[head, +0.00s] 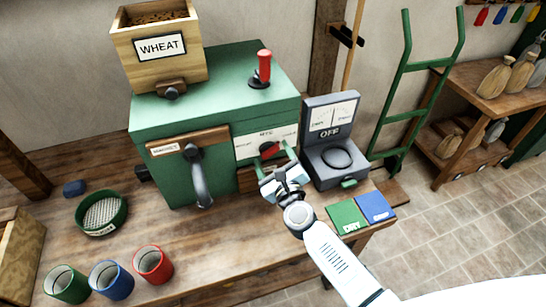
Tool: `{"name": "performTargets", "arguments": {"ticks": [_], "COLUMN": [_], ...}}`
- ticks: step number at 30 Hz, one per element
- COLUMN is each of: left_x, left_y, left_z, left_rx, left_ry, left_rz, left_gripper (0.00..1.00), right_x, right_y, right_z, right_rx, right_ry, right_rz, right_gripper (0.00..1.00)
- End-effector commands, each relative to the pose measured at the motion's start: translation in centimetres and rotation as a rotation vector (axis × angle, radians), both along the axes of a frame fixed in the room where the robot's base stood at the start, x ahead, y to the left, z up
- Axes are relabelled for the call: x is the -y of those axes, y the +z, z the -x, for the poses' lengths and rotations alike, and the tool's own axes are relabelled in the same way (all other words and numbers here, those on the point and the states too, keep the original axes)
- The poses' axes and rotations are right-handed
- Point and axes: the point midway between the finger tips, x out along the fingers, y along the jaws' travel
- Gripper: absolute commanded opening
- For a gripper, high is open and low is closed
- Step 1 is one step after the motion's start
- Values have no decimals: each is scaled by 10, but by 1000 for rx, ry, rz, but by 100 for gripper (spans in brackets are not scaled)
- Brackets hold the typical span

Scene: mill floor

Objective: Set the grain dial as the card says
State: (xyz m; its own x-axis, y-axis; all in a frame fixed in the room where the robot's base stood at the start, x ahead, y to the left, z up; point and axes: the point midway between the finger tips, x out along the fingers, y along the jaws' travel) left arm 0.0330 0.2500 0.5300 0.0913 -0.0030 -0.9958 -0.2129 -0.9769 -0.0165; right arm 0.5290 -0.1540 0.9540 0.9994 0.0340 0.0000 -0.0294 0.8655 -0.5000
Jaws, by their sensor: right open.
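The grain dial is a red knob (270,149) on a white plate (246,144) on the front of the green mill (218,110). The plate has small words at the left, top and right, too small to read surely. I cannot tell which word the knob points to. A card reading WHEAT (160,47) is on the wooden hopper (194,50), which holds grain. My right gripper (275,158) is open, its fingers spread just in front of the dial. I cannot tell whether they touch the knob. My left gripper is out of view.
A lever (200,178) hangs on the mill's front; a red-handled lever (264,66) stands on top. A sieve (101,228) and three cups (152,265) are at left.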

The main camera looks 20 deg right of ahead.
Motion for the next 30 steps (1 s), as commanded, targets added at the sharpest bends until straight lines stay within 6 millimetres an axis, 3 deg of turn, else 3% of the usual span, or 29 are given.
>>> {"name": "performTargets", "arguments": {"ticks": [9,20,30], "left_x": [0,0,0], "left_y": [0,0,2], "left_z": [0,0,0], "left_rx": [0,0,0], "left_ry": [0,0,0], "left_rz": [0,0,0], "left_gripper": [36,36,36], "right_x": [0,0,0], "right_y": [0,0,0], "right_z": [-3,-3,-3], "right_rx": [0,0,1], "right_ry": [0,0,0], "right_rz": [0,0,55], "right_gripper": [73,28,28]}}
